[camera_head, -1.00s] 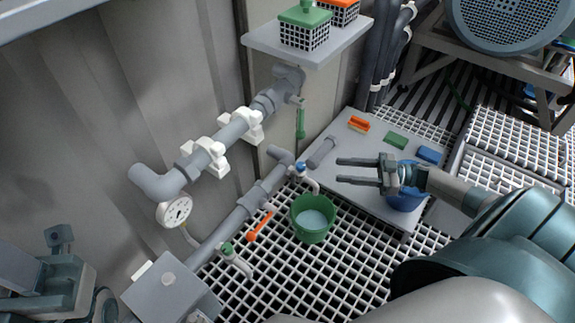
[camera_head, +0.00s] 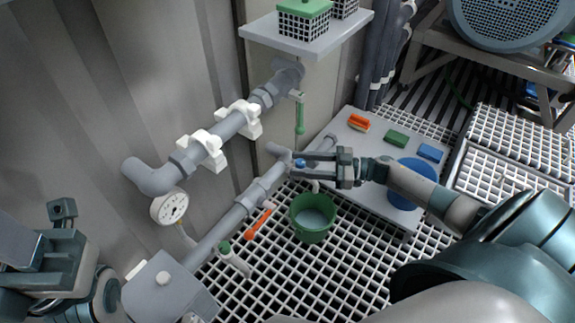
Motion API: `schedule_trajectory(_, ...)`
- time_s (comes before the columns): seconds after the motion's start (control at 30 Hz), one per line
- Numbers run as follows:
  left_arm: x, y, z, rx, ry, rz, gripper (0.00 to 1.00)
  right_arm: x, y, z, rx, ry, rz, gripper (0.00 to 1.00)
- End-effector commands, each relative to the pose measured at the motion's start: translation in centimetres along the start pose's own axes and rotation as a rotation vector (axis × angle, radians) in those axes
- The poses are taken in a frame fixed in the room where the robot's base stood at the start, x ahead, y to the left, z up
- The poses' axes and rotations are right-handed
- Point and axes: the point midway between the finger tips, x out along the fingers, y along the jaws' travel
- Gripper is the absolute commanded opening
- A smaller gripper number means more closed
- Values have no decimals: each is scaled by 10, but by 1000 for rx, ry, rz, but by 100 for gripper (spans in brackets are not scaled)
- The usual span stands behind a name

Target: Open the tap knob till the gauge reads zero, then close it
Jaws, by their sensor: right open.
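The round white gauge (camera_head: 170,207) hangs under the grey pipe elbow at the left; its reading is too small to tell. The tap with a blue knob (camera_head: 300,163) sits on the lower pipe above the green bucket (camera_head: 313,219). My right gripper (camera_head: 293,163) is open, its two fingers pointing left. The blue knob shows between its fingertips; I cannot tell whether they touch it. The fingers partly cover the tap. My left gripper (camera_head: 62,225) is at the lower left edge, far from the tap, and its jaws are not clear.
A second tap with a green knob (camera_head: 226,248) and an orange-handled valve (camera_head: 259,221) are on the lower pipe. A grey box (camera_head: 165,285) stands in front. A green lever (camera_head: 299,115) hangs above.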

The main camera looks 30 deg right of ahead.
Motion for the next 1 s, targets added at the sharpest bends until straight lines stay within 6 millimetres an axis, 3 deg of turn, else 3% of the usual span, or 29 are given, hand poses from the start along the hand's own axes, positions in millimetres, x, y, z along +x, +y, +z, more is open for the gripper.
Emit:
schedule_trajectory(0.1,2,5,1,-16,16,1,42,20,0,1,-3,3,-1,42)
schedule_trajectory(0.3,7,10,2,-30,31,11,42,38,0,0,-1,1,0,42)
schedule_trajectory(0.7,12,12,0,-36,48,10,42,44,0,0,0,0,1,42)
schedule_trajectory(0.9,10,11,1,-35,43,9,42,43,0,0,0,0,1,0)
schedule_trajectory(1.0,10,11,1,-34,40,11,42,43,0,0,0,0,1,0)
